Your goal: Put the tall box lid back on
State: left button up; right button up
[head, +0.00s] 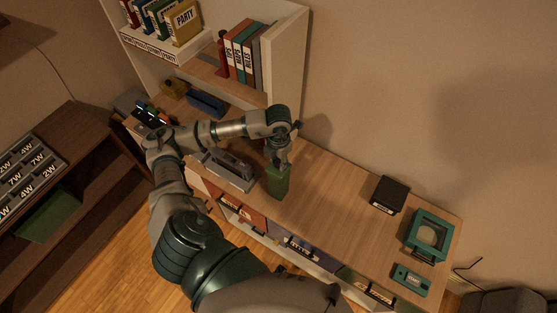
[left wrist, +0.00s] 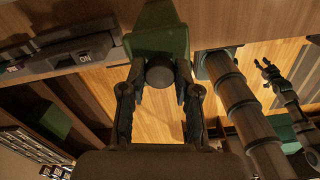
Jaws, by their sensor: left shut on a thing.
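The tall green box (head: 272,184) stands upright near the front edge of the wooden desk, in the middle of the head view. My left gripper (head: 283,158) is right above it, pointing down. In the left wrist view, my left gripper's fingers (left wrist: 160,88) are closed around a dark round knob (left wrist: 160,71), with green box surface (left wrist: 160,25) behind it. The lid's edge is not clear, so I cannot tell whether the lid is seated on the box or apart from it. My right gripper (left wrist: 267,71) seems to show small at the right of the left wrist view.
A grey device (head: 231,171) lies left of the box. A black box (head: 390,194), a teal framed device (head: 429,236) and a small teal device (head: 411,279) are on the right. A bookshelf (head: 287,62) rises behind. The desk (head: 330,200) right of the box is clear.

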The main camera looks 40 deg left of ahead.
pick_arm(q)
jog(key=shift+f+b, duration=0.15)
jog(key=shift+b, duration=0.15)
dwell(0.4)
jog(key=o, duration=1.1)
jog(key=shift+o, duration=0.2)
notch_tip(320, 180, up, 12)
jog(key=shift+f, duration=0.1)
